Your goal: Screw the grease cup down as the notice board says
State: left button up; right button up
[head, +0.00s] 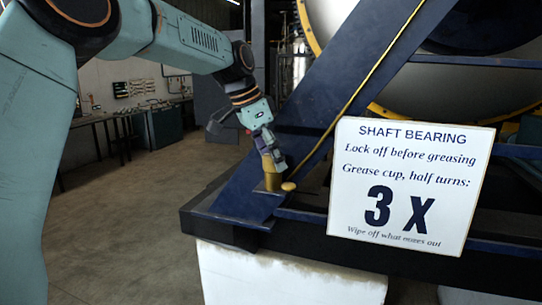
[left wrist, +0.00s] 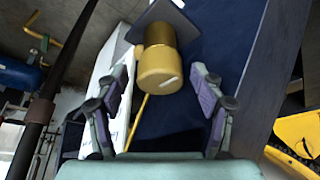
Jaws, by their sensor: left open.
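The grease cup (head: 272,182) is a brass-yellow cylinder standing on the blue steel frame at its near left corner. In the left wrist view the cup (left wrist: 158,66) shows a pale yellow cap with a white mark and a darker brass body beyond it. My left gripper (head: 268,152) is at the top of the cup, and in the left wrist view its open fingers are spread either side of the cap with gaps. My right gripper is out of view.
A blue slanted beam (head: 325,85) rises close to the right of my left gripper. A small yellow disc (head: 289,186) lies beside the cup's foot. A white plinth (head: 285,275) carries the frame. The floor (head: 140,220) at left is open, with a workbench behind.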

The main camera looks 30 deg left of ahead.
pick_arm(q)
jog(key=n+y, duration=0.1)
jog(key=n, duration=0.2)
jog(key=n+y, duration=0.1)
jog(key=n, duration=0.1)
jog(key=shift+d+n+t, duration=0.15)
jog(key=shift+n+t, duration=0.25)
jog(key=n+y, duration=0.1)
jog(key=n, duration=0.2)
jog(key=n+y, duration=0.1)
jog(key=n, duration=0.2)
jog(key=shift+d+n+g+y, duration=0.15)
jog(key=shift+n+g+y, duration=0.15)
jog(key=shift+y, duration=0.1)
jog(key=s+d+r+m+g+h, duration=0.1)
jog(key=s+r+m+h, duration=0.2)
jog(key=r+m, duration=0.8)
jog(key=m, duration=0.4)
jog(key=shift+d+m+h+b, duration=0.2)
jog(key=shift+m+h+b, duration=0.15)
jog(key=shift+m+h, duration=0.05)
